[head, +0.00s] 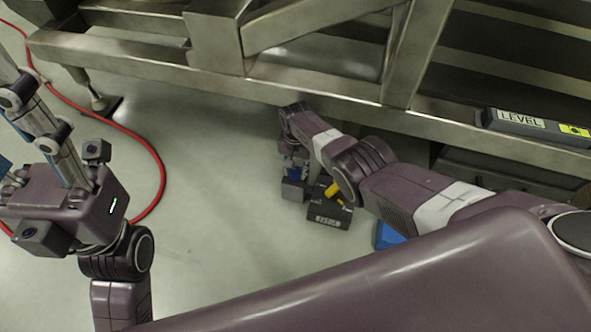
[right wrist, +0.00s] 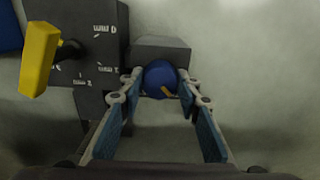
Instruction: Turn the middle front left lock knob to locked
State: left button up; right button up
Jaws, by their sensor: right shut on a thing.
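The lock knob (right wrist: 160,80) is round and blue with a short yellow mark, set in front of a grey block (right wrist: 160,50) in the right wrist view. My right gripper (right wrist: 160,84) is shut on this knob, with a fingertip at each side. In the head view my right gripper (head: 294,172) reaches down to the floor-level unit, and its fingers are small and partly hidden by my arm. My left gripper (head: 14,182) is at the left edge of the head view, mostly cut off, so its jaws cannot be judged.
A dark box (head: 328,213) with a yellow handle (head: 333,192) stands beside the knob. Metal frame beams (head: 330,80) run above and behind. A red hose (head: 155,165) lies on the floor at left. A blue object (head: 388,236) sits right of the box.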

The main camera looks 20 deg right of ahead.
aim_at(295, 172)
jog(key=shift+s+a, duration=0.15)
jog(key=o, duration=1.2)
jog(key=shift+c, duration=0.2)
jog(key=shift+r, duration=0.2)
notch_tip(295, 172, up, 12)
jog(key=shift+f, duration=0.2)
